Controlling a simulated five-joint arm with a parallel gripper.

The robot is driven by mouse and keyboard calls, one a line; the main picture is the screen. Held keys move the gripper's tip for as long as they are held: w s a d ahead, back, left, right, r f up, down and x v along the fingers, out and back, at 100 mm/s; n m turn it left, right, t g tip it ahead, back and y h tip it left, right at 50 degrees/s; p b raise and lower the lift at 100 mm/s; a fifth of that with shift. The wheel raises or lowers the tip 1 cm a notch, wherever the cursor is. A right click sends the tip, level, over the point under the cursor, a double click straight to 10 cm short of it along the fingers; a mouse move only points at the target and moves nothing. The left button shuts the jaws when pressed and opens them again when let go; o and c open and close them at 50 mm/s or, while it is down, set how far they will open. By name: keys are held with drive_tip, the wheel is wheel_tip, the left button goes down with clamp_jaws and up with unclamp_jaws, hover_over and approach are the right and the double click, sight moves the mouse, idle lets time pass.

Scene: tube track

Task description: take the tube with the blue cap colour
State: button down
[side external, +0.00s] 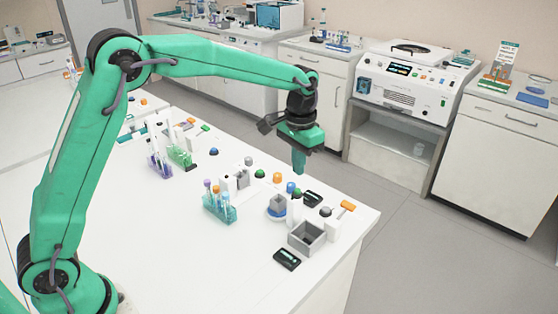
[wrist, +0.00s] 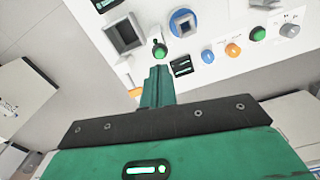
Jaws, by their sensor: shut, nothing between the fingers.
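In the side view, a clear teal rack (side external: 219,210) stands on the white bench, left of my gripper. It holds a few tubes with small caps; one looks purple (side external: 208,184), one orange (side external: 216,189) and one bluish (side external: 227,190), though the colours are hard to tell at this size. A purple rack (side external: 159,166) and a green rack (side external: 180,157) with tubes stand farther back. My gripper (side external: 298,170) points down above the right part of the bench, shut and empty. Its closed fingers show in the wrist view (wrist: 158,72), where no tube is in sight.
Near my gripper are blue (side external: 291,187), orange (side external: 277,177) and green (side external: 260,174) knobs, a round blue-rimmed holder (side external: 277,210), an open grey box (side external: 307,236) and an orange-handled lever (side external: 347,206). A black display (side external: 287,258) lies in front. The bench's front-left area is clear.

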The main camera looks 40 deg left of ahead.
drive_tip(key=c, duration=1.7)
unclamp_jaws()
drive_tip(key=shift+s+a, duration=0.25)
drive_tip(key=shift+a, duration=0.3)
drive_tip(key=s+a+f+n, duration=0.1)
drive_tip(key=s+a+n, duration=0.1)
drive_tip(key=s+a, duration=0.35)
drive_tip(key=n, duration=0.2)
hover_over(226, 193)
wheel_tip(226, 193, down, 2)
drive_tip(key=shift+a+f, duration=0.1)
drive_tip(key=shift+f, duration=1.4)
